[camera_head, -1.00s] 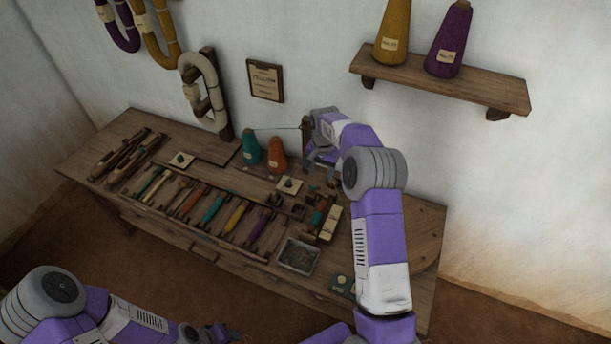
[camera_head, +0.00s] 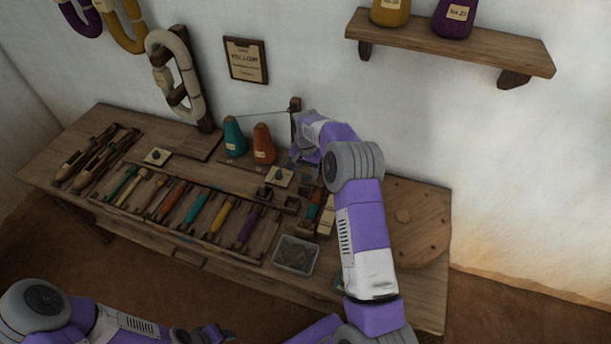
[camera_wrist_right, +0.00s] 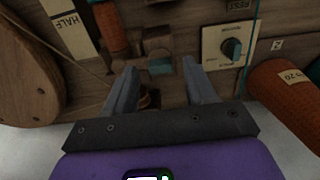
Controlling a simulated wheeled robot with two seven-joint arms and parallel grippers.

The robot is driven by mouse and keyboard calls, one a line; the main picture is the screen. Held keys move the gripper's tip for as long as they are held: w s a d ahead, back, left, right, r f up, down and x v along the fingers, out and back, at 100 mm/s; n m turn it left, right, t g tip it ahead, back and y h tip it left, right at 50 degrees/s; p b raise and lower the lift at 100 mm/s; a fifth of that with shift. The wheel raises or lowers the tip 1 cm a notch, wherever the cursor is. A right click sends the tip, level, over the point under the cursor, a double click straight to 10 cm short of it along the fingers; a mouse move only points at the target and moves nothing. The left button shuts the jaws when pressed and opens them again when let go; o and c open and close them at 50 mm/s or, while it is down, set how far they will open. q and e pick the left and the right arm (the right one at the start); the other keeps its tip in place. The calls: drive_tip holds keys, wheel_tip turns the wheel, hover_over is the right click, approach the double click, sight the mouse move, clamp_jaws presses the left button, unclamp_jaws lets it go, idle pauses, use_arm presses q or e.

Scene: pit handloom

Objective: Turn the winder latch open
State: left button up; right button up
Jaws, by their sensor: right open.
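My right gripper (camera_head: 303,157) is over the back of the bench, right of the orange cone. In the right wrist view, my right gripper (camera_wrist_right: 160,72) is open, its two fingers apart. A small wooden block with a teal face (camera_wrist_right: 160,65) shows between and just beyond the fingertips; I cannot tell if this is the winder latch. A dark knob on a cream plate (camera_wrist_right: 232,47) is right of the fingers; the plate (camera_head: 279,177) also shows in the head view. My left gripper (camera_head: 207,335) is at the bottom edge, its jaws unclear.
A teal cone (camera_head: 234,137) and an orange cone (camera_head: 263,144) stand close left of my right gripper. Several wound bobbins lie in a rack, with a grey tray (camera_head: 296,256) to its right. A round wooden disc (camera_head: 420,222) lies at the right end. A shelf (camera_head: 450,42) hangs above.

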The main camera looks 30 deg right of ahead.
drive_tip(key=shift+f, duration=0.7)
clamp_jaws()
